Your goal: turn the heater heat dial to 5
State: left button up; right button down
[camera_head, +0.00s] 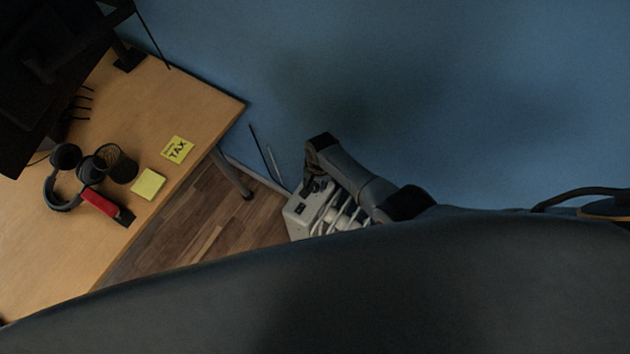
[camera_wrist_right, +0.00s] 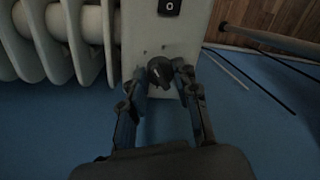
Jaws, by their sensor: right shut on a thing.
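The heater (camera_head: 297,222) is a white ribbed radiator on the floor by the blue wall, partly hidden by my right arm and my body. In the right wrist view its light panel (camera_wrist_right: 189,42) carries a dark round heat dial (camera_wrist_right: 160,69) and a black switch (camera_wrist_right: 170,7) beyond it. My right gripper (camera_wrist_right: 164,80) has its fingers on either side of the dial and is shut on it. In the head view the right gripper (camera_head: 315,183) is at the heater's panel end, with the dial hidden. The dial's numbers cannot be read. My left gripper is not in view.
A wooden desk (camera_head: 215,107) stands left of the heater, with headphones (camera_head: 62,183), a mesh cup (camera_head: 121,164), a red object (camera_head: 101,205) and yellow notes (camera_head: 148,184). A desk leg (camera_head: 234,177) and thin dark cables (camera_wrist_right: 258,80) lie near the heater. Bare wood floor (camera_head: 200,225) shows between desk and heater.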

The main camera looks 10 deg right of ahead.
jog(key=m, duration=0.3)
jog(key=shift+s+m+p, duration=0.15)
jog(key=shift+m+p, duration=0.15)
jog(key=shift+m, duration=1.9)
jog(key=c, duration=1)
grip_release()
